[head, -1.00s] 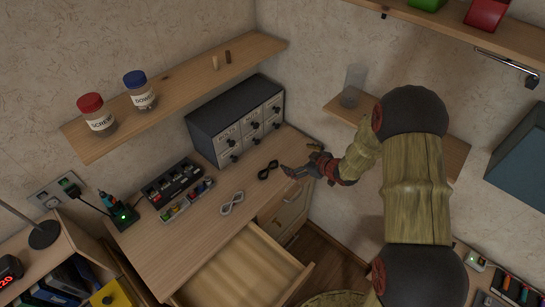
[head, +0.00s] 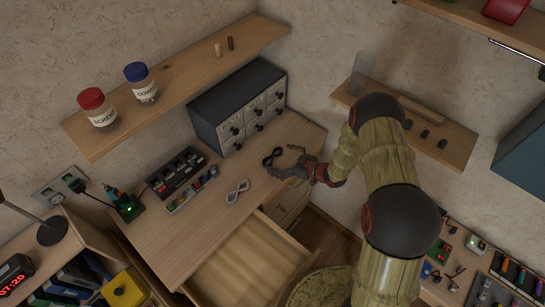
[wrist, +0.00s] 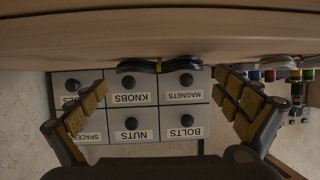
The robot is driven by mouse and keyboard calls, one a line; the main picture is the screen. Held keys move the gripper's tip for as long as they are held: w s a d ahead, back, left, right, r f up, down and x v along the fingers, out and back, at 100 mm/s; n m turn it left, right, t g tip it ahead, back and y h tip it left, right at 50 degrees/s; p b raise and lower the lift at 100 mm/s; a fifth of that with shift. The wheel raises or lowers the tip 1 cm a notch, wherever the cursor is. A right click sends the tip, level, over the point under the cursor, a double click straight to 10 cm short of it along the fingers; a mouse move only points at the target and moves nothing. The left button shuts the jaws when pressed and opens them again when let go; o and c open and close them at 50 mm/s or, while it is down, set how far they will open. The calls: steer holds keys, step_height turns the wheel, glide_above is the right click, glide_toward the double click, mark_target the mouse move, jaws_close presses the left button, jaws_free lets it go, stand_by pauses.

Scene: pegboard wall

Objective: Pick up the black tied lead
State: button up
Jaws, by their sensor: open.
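The black tied lead (head: 272,157), a small figure-of-eight bundle, lies on the wooden bench top (head: 222,226) near its right end. It also shows in the wrist view as dark loops (wrist: 160,66) at the bench surface, ahead of and between my fingers. My gripper (head: 285,162) is open and low over the bench, just right of the lead. In the wrist view, my open gripper (wrist: 165,86) has its fingers spread wide with nothing between the pads. I cannot tell the exact gap to the lead.
A pale tied lead (head: 237,191) lies nearer on the bench. A labelled drawer cabinet (head: 237,105) stands behind the black lead. A tray of coloured parts (head: 188,187) is to the left. An open drawer (head: 236,262) juts out below the bench front.

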mark_target(272, 156)
steer(key=shift+x, duration=1.1)
steer(key=shift+c, duration=0.3)
steer(key=c, duration=0.8)
